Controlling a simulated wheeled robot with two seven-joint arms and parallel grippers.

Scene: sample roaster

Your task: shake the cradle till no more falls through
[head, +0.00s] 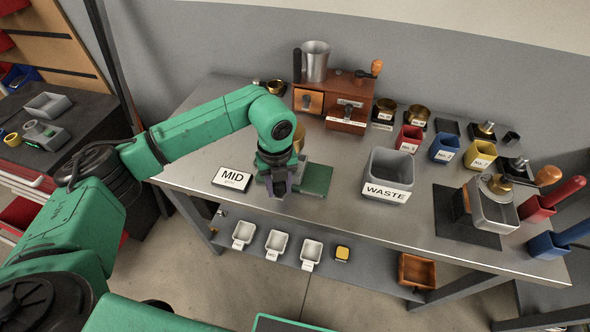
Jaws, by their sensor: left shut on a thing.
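I cannot see any beans or bits falling. My right gripper is not in view.
A grey WASTE bin (388,175) is to the right. A wooden roaster or grinder (345,110) stands behind. Small red, blue and yellow cups and a grey tray (491,209) fill the right side.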

